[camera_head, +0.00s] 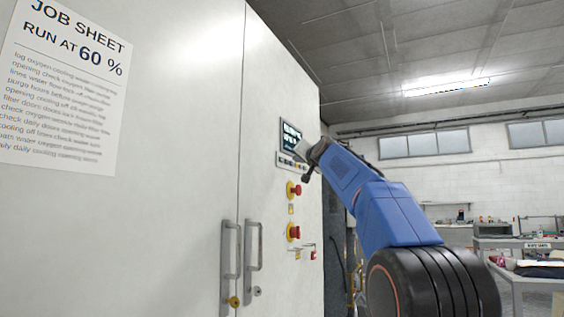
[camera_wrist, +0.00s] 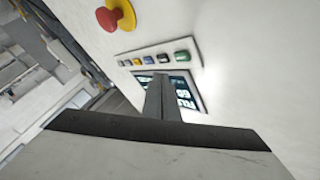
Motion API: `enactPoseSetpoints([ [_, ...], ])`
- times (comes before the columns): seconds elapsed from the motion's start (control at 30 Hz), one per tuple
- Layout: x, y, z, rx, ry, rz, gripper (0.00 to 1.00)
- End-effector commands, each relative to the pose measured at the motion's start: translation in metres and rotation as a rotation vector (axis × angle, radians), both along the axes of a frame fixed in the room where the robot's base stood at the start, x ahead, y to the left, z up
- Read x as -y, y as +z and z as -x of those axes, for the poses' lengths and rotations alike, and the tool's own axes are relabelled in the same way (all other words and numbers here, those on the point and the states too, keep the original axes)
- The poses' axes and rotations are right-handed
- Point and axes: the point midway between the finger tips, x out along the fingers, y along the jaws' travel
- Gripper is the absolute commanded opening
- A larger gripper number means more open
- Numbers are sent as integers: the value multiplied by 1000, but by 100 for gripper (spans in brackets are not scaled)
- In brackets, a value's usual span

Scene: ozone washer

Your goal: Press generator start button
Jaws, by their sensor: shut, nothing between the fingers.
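A row of small buttons sits on the white cabinet front by a dark display (camera_head: 291,136). In the wrist view the row includes a yellow button (camera_wrist: 137,61), a blue one (camera_wrist: 148,60), a dark one (camera_wrist: 163,58) and a green one (camera_wrist: 181,56). Their labels are not legible, so I cannot tell which is generator start. My gripper (camera_wrist: 162,78) is shut and empty, its tip in front of the display close to the row. It covers part of the display. Whether it touches anything I cannot tell. In the head view my gripper (camera_head: 302,150) is beside the panel.
Two red mushroom knobs, an upper one (camera_head: 294,189) and a lower one (camera_head: 293,232), stick out below the panel. The cabinet doors have long handles (camera_head: 230,262). A job sheet (camera_head: 65,85) reads "RUN AT 60 %". Workbenches (camera_head: 515,243) stand far right.

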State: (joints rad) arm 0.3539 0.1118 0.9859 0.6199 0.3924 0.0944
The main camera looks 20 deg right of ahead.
Motion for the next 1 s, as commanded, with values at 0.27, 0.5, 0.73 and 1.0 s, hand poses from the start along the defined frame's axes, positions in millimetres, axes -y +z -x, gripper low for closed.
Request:
enactPoseSetpoints([
  [0.27,12,0,14,0,-2,1,0],
  [0.5,12,0,15,0,0,1,0],
  [0.73,12,0,15,0,0,1,0],
  [1.0,12,0,15,0,0,1,0],
])
